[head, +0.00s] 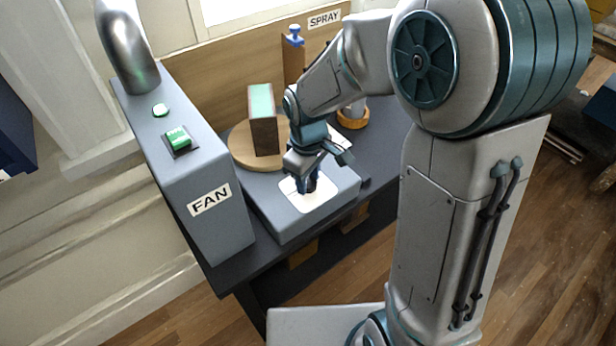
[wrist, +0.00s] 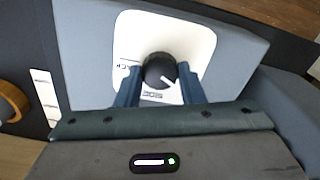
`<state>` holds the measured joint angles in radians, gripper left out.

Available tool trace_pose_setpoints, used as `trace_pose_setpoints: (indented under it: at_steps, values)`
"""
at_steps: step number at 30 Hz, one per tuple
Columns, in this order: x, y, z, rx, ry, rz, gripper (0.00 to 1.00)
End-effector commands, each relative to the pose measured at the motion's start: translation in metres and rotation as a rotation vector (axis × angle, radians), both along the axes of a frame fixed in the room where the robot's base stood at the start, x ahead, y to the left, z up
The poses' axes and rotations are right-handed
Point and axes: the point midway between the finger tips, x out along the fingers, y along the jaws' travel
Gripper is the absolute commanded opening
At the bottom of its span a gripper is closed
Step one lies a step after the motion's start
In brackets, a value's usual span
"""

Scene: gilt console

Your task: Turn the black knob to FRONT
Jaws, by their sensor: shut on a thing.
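The black knob (wrist: 157,68) sits on a white plate (wrist: 185,32) on top of a grey box. My gripper (wrist: 158,82) is shut on the knob, one finger on each side. A white pointer mark on the knob points to the lower right in the wrist view. One label, partly hidden by the left finger, stands left of the knob; another, upside down, is just below it and seems to read SIDE. I see no FRONT label. In the head view my gripper (head: 308,184) points down over the white plate (head: 318,200) and mostly hides the knob.
A tall grey FAN box (head: 207,200) with a green button (head: 178,137) stands to the left. A round wooden disc (head: 243,150) carries an upright brown block with a green face (head: 262,118) behind the knob box. A SPRAY sign (head: 324,19) is at the back.

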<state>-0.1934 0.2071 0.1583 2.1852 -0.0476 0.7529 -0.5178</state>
Motion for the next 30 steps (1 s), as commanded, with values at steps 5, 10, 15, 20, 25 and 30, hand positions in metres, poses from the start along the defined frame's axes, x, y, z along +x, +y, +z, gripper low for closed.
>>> trace_pose_setpoints:
  at_steps: [5, 10, 15, 20, 25, 30]
  values:
    - [0.0010, 0.0003, 0.0015, 0.001, -0.003, 0.157, 0.12]
    - [0.0010, 0.0004, 0.0016, 0.001, -0.003, 0.289, 0.12]
    - [0.0010, 0.0003, 0.0016, 0.002, -0.003, 0.387, 0.12]
    - [0.0009, 0.0006, 0.0015, 0.001, -0.003, 0.450, 0.12]
    - [0.0010, 0.0006, 0.0014, 0.001, -0.003, 0.484, 0.12]
    - [0.0011, 0.0006, 0.0013, 0.001, -0.004, 0.496, 0.12]
